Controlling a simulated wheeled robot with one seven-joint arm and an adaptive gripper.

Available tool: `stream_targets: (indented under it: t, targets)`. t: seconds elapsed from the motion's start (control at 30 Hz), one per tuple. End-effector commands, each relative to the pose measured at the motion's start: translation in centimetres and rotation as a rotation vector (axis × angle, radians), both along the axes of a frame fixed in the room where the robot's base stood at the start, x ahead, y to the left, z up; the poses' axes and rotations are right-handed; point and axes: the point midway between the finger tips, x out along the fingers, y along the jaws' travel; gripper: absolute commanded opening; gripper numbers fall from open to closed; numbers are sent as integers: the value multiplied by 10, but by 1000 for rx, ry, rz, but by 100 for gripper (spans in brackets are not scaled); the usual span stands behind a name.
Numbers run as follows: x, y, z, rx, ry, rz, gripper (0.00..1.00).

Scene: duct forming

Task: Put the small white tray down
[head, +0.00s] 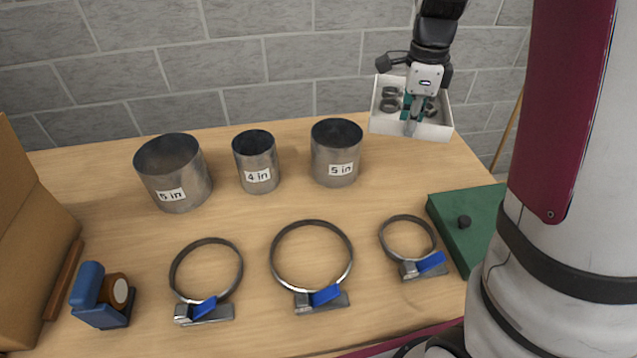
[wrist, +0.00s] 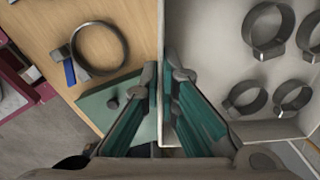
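The small white tray (head: 384,124) is at the back right of the table in the head view, with several grey ring clamps inside. My gripper (head: 410,122) is over the tray, its teal fingers closed on the near wall. In the wrist view, the fingers (wrist: 165,85) straddle the tray's wall (wrist: 200,40), one on each side. The tray looks about level. I cannot tell whether its underside touches the table or is held above it.
Three metal cylinders (head: 255,162) stand left of the tray. Three large ring clamps with blue levers (head: 326,294) lie in front. A green board with a black knob (head: 465,200) is at the right. A blue tape dispenser (head: 90,290) and cardboard box (head: 25,240) are left.

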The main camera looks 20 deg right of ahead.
Motion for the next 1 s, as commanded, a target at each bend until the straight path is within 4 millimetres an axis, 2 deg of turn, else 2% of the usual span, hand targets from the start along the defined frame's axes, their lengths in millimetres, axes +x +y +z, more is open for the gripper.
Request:
stream_targets:
  t: [0.17, 0.6, 0.7, 1.0]
  targets:
    - [0, 0, -10, 0, 1, 0, 0]
    - [-1, -1, -112, 0, 4, -3, 0]
    - [-1, -1, -129, 0, 2, -2, 0]
    - [-1, 0, -151, 0, 1, 0, 0]
